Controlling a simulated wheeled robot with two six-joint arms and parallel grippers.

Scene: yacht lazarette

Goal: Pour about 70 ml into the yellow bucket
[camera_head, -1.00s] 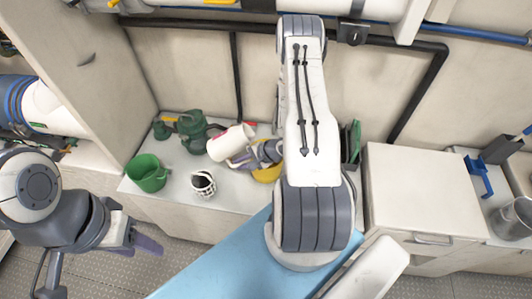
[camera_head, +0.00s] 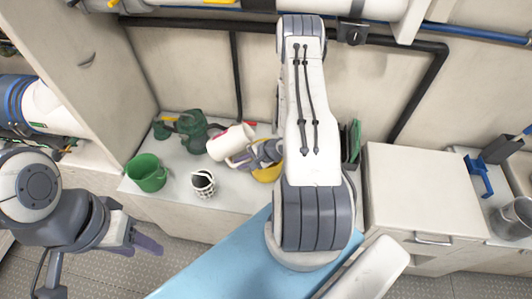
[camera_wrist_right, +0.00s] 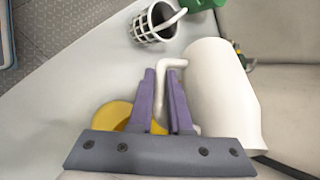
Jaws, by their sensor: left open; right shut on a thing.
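The yellow bucket (camera_head: 266,174) stands on the counter, mostly hidden behind my right arm and gripper. It also shows in the right wrist view (camera_wrist_right: 112,116), partly covered by the gripper. My right gripper (camera_head: 240,160) is shut on the handle of a white jug (camera_head: 228,142). In the right wrist view the fingers (camera_wrist_right: 166,84) close on the bent white handle, and the jug (camera_wrist_right: 220,95) lies tilted beside the bucket. The jug's contents and any stream are not visible. My left gripper (camera_head: 148,246) is open and empty, low at the left, away from the counter.
A green bucket (camera_head: 147,173) and a white-and-black basket-like cup (camera_head: 203,184) stand on the counter to the left. Green pump-like equipment (camera_head: 192,130) is behind them. A white cabinet (camera_head: 420,190) stands to the right. A grey metal mug (camera_head: 513,217) is at the far right.

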